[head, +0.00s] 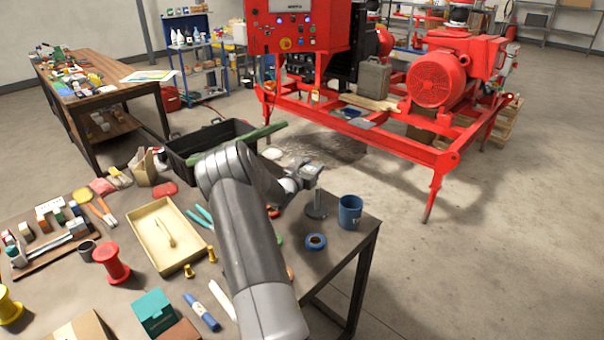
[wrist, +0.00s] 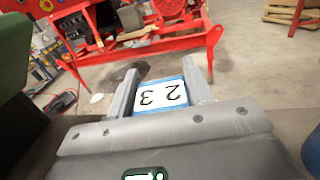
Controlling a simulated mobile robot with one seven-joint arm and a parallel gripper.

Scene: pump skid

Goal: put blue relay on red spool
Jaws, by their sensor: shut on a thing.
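The red spool (head: 112,263) stands upright on the near table at the left, well away from my gripper. My gripper (head: 308,172) is above the table's right part, over a grey metal piece with a round base (head: 316,208). In the wrist view my gripper (wrist: 161,93) is shut on the blue relay (wrist: 161,96), a block with blue edges and a white face marked 2 and 3. In the head view the relay cannot be made out clearly at the fingers.
Right of my gripper are a blue mug (head: 350,212) and a roll of blue tape (head: 316,242). A cream tray (head: 186,262) and two small yellow spools lie between my arm and the red spool. A teal box (head: 154,311) stands in front. Beyond is the red pump skid (head: 440,165).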

